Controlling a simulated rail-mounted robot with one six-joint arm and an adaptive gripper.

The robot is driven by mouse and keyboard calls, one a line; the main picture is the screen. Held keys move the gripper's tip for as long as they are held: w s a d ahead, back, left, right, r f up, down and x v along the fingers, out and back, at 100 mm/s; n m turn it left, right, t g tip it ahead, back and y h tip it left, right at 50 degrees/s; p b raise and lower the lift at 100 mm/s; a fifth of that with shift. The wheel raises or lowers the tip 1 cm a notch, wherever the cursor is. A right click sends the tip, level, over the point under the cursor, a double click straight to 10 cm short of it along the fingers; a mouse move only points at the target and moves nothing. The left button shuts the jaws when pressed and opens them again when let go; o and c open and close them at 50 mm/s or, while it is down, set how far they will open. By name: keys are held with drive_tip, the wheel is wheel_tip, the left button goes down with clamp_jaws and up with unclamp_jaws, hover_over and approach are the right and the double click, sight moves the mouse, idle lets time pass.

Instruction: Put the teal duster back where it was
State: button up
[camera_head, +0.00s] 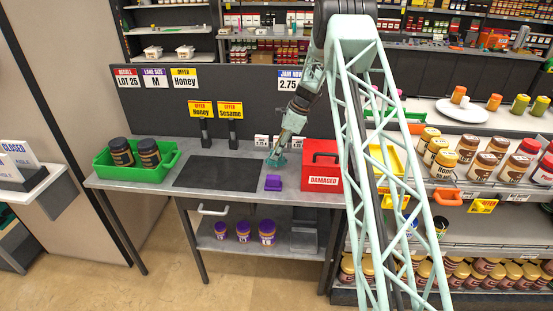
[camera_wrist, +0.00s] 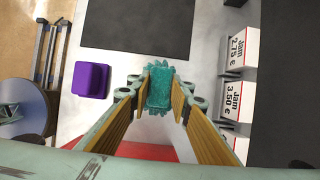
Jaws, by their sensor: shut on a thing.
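The teal duster (camera_wrist: 160,88) is between the two fingertips of my gripper (camera_wrist: 160,92) in the wrist view. The fingers press on it from both sides. In the head view my gripper (camera_head: 279,152) reaches down over the grey table, and the duster (camera_head: 277,159) shows small at its tip, just left of the red box. I cannot tell whether the duster touches the table top. A purple block (camera_wrist: 92,80) stands left of the gripper in the wrist view; in the head view it (camera_head: 273,183) is nearer the table's front edge.
A red "DAMAGED" box (camera_head: 321,170) stands right of the gripper. Jam price cards (camera_wrist: 240,52) stand along the back. A dark mat (camera_head: 219,174) lies bare to the left, with a green crate (camera_head: 173,162) of jars beyond it. A lower shelf (camera_head: 212,245) holds purple-lidded jars.

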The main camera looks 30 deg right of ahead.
drive_tip(key=shift+f, duration=1.55)
drive_tip(key=shift+f, duration=0.2)
drive_tip(key=o, duration=0.8)
drive_tip(key=shift+c, duration=0.2)
drive_tip(key=shift+r, duration=0.15)
drive_tip(key=v, duration=1.2)
drive_tip(key=shift+r, duration=0.15)
